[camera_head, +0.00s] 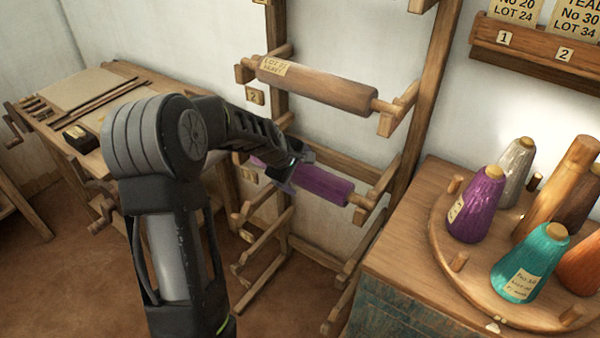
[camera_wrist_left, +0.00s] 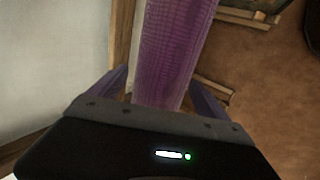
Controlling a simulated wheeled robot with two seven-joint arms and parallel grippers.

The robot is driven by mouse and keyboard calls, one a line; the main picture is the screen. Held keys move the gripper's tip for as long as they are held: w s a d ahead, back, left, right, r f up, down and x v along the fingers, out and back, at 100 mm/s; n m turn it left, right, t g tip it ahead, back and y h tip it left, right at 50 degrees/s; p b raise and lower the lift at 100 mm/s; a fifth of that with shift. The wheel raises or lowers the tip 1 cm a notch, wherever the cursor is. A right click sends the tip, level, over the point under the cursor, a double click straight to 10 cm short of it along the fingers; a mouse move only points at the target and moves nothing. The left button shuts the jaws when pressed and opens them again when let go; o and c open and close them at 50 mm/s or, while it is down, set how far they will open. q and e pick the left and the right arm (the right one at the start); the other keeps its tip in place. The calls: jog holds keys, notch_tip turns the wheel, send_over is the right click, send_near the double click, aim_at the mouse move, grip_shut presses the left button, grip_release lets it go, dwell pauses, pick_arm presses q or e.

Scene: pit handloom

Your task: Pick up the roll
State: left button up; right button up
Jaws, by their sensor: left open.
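A purple roll (camera_head: 322,186) lies across the lower pegs of the wooden wall rack; my left gripper (camera_head: 290,174) hides part of its left half. In the left wrist view the purple roll (camera_wrist_left: 176,50) runs between the two fingers of the left gripper (camera_wrist_left: 162,88). These fingers stand open, one on each side of it; I cannot tell whether they touch it. A tan roll (camera_head: 318,88) with a paper label rests on the pegs above. My right gripper is not in view.
The wooden rack (camera_head: 430,80) has side posts and projecting pegs close around the roll. A cabinet with a round board (camera_head: 450,225) holding several thread cones stands at right. A workbench (camera_head: 130,70) with tools is at left. Brown floor (camera_head: 60,280) is open at lower left.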

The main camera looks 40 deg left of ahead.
pick_arm(q)
jog(key=shift+c, duration=0.2)
dwell(0.4)
grip_shut()
dwell(0.8)
jog(key=shift+r, duration=0.1)
